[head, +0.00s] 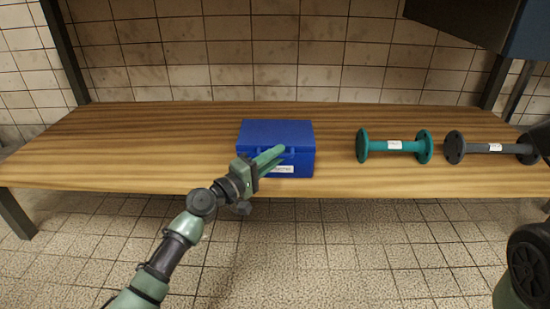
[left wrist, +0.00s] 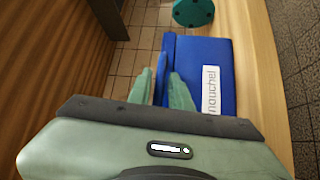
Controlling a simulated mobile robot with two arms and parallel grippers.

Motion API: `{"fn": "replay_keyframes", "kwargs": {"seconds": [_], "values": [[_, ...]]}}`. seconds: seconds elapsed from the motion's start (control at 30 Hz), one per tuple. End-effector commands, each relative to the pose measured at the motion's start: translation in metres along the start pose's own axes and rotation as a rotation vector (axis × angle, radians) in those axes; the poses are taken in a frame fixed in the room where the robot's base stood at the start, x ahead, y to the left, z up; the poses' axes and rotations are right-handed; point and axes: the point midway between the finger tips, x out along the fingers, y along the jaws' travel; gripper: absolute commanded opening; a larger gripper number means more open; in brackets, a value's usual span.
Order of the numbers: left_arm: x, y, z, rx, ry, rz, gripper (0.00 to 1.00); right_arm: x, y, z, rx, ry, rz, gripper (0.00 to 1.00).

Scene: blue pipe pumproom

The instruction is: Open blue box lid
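The blue box (head: 277,133) stands on the wooden table with its lid down. A white label is on its front, and it shows large in the left wrist view (left wrist: 205,55). My left gripper (head: 275,154) is at the front of the box, by the front edge of the lid. In the left wrist view, its two green fingers (left wrist: 162,90) are apart, with a narrow blue strip of the box, lid edge or handle, between them. I cannot tell whether they touch it. My right gripper is not in view.
A teal flanged pipe (head: 394,145) lies right of the box, with a dark grey flanged pipe (head: 494,148) further right. The wooden table (head: 160,150) is clear left of the box. A dark overhead cabinet (head: 465,20) hangs at the upper right. A tiled wall is behind.

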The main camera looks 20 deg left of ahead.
Motion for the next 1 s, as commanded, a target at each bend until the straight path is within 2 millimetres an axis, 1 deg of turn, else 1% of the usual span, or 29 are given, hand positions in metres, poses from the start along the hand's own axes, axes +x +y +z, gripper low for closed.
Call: {"fn": "replay_keyframes", "kwargs": {"seconds": [0.13,0.17,0.2,1.0], "values": [[-0.0001,-0.0001,0.0001,0.0,0.0,0.0,0.2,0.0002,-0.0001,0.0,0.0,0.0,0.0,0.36],[-0.0002,-0.0001,0.0,0.0,0.0,0.0,0.11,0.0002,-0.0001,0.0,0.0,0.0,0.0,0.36],[-0.0002,-0.0002,0.0001,0.0,0.0,0.0,0.0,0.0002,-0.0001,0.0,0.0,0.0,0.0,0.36],[-0.0007,-0.0012,0.0003,0.0,0.0,-0.002,0.0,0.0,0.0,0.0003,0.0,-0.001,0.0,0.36]]}}
